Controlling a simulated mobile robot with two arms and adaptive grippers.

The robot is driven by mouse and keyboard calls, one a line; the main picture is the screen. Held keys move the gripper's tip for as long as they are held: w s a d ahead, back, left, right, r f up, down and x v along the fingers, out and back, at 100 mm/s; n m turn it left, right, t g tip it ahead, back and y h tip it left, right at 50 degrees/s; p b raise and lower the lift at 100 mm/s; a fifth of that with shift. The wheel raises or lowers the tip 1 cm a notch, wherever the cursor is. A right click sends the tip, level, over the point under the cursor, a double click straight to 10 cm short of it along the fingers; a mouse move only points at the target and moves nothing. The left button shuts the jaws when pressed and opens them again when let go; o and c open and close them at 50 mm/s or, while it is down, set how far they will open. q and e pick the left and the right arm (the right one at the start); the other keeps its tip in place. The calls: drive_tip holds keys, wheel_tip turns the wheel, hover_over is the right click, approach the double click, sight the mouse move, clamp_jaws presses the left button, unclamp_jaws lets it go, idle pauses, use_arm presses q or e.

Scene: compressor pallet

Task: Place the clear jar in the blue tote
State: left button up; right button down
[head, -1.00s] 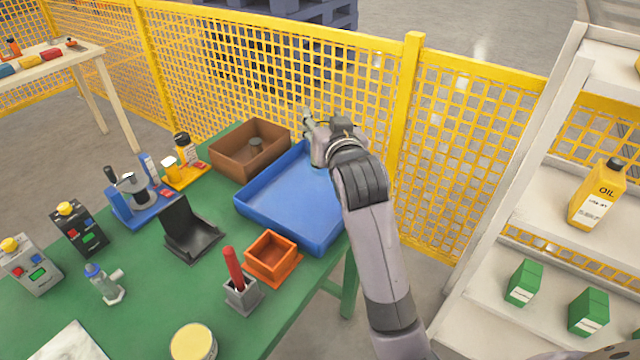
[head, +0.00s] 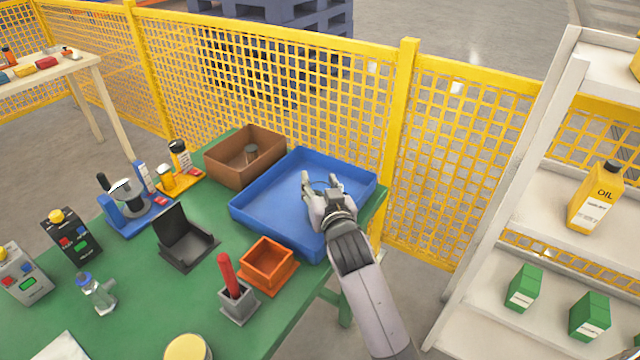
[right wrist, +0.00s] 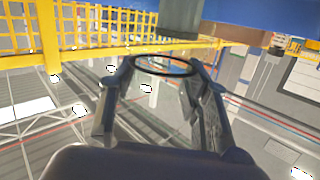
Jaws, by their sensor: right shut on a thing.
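The blue tote (head: 262,222) stands at the far right end of the green table in the head view. My right gripper (head: 320,181) is over the tote's inside, shut on a see-through thing that fits the clear jar. In the right wrist view, the jar's dark round rim (right wrist: 163,74) shows between the two fingers (right wrist: 160,80); its clear body is hard to make out. I cannot tell whether the jar touches the tote's floor. My left gripper is not in view.
A brown bin (head: 225,165) with a small grey thing inside stands left of the tote. An orange box (head: 267,265), a grey holder with a red handle (head: 228,275) and a black stand (head: 185,245) are nearer. A yellow mesh fence (head: 340,100) runs behind.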

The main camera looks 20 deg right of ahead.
drive_tip(key=c, duration=0.9)
unclamp_jaws()
drive_tip(key=shift+o, duration=0.2)
drive_tip(key=shift+s, duration=0.15)
drive_tip(key=s+a+r, duration=0.1)
drive_tip(key=s+r, duration=0.1)
drive_tip(key=s, duration=0.9)
drive_tip(key=shift+s+a+b, duration=0.15)
drive_tip(key=shift+s+b, duration=0.15)
drive_tip(key=shift+f, duration=0.1)
